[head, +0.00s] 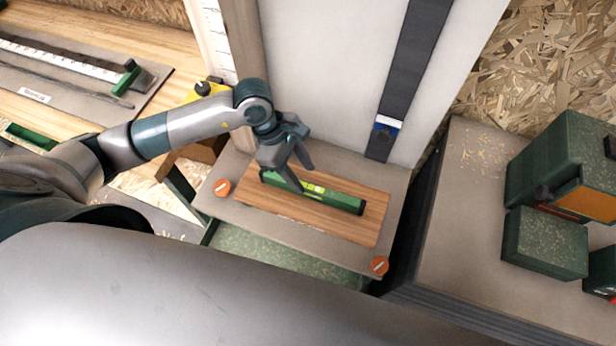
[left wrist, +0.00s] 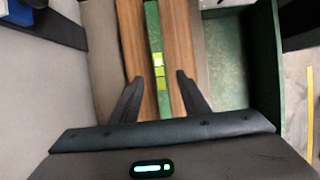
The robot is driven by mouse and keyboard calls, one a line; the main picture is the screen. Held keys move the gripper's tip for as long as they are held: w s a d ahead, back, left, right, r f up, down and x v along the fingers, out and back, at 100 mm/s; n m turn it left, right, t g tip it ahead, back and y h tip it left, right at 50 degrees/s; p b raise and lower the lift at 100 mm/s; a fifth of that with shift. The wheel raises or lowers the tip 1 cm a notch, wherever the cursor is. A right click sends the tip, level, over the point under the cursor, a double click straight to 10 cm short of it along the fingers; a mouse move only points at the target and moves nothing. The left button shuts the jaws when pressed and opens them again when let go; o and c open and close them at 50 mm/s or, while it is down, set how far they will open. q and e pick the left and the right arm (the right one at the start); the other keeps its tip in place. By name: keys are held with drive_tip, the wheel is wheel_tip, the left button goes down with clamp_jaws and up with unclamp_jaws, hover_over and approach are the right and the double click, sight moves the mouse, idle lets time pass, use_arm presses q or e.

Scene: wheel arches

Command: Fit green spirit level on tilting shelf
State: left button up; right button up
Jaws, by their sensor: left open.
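The green spirit level (head: 335,197) lies along the wooden board of the tilting shelf (head: 365,225). Its yellow-green vial shows in the middle. My left gripper (head: 297,175) is over the level, towards its left half in the head view. In the left wrist view the open fingers (left wrist: 159,90) stand on either side of the level (left wrist: 154,50), with gaps between them and it. Whether the fingers touch the board cannot be told. My right gripper is not in view.
Orange knobs (head: 222,187) and (head: 380,265) sit at the shelf's corners. A grey wall panel with a dark strap (head: 410,70) rises behind. Green cases (head: 565,165) stand on the right-hand bench. A workbench with a ruler (head: 70,62) is at left.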

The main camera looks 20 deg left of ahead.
use_arm(q)
drive_tip(key=p+v, duration=0.3)
drive_tip(key=v, duration=0.7)
drive_tip(key=shift+a+r, duration=0.2)
idle(0.5)
